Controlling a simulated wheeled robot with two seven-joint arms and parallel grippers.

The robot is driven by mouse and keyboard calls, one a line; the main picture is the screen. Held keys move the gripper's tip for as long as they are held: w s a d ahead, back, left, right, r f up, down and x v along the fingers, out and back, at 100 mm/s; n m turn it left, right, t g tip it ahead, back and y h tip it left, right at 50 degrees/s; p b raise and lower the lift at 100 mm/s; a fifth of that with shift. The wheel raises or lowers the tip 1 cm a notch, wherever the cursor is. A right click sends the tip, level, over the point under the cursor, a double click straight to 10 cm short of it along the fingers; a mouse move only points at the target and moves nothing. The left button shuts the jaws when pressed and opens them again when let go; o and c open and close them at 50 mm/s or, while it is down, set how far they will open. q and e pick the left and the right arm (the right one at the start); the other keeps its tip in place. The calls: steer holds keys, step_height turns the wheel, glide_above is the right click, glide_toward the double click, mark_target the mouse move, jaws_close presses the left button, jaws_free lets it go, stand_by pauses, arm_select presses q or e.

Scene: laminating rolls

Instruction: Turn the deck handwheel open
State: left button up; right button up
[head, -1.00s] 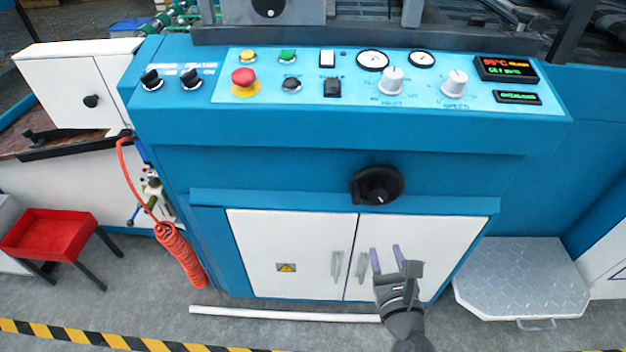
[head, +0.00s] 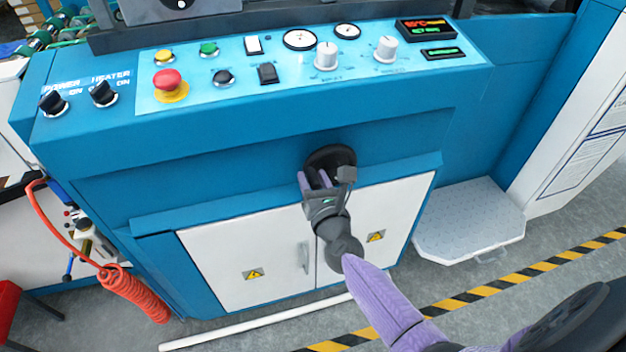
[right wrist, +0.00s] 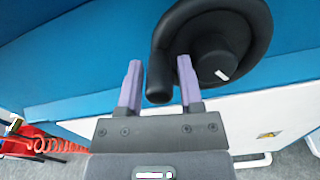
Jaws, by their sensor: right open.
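The black deck handwheel (head: 330,157) is on the blue front panel of the machine, above the white cabinet doors. In the head view my right gripper (head: 316,180) covers its lower part. In the right wrist view the handwheel (right wrist: 240,30) shows a thick rim, a round hub with a white mark, and a rounded end at lower left. My right gripper (right wrist: 160,85) is open there, with that rim end between its two purple fingers. The right finger overlaps the hub's left side; I cannot tell whether it touches. My left gripper is not in view.
The control panel (head: 300,65) with knobs, switches and a red emergency button (head: 167,80) is above the handwheel. White cabinet doors (head: 240,250) are below. A metal step plate (head: 468,225) is at right. An orange coiled hose (head: 135,292) hangs at left.

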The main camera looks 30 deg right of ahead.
steer(key=shift+c, duration=0.6)
jaws_close()
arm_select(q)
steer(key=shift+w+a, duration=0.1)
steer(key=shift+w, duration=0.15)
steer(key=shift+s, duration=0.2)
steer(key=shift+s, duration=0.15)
arm_select(e)
steer(key=shift+f, duration=0.15)
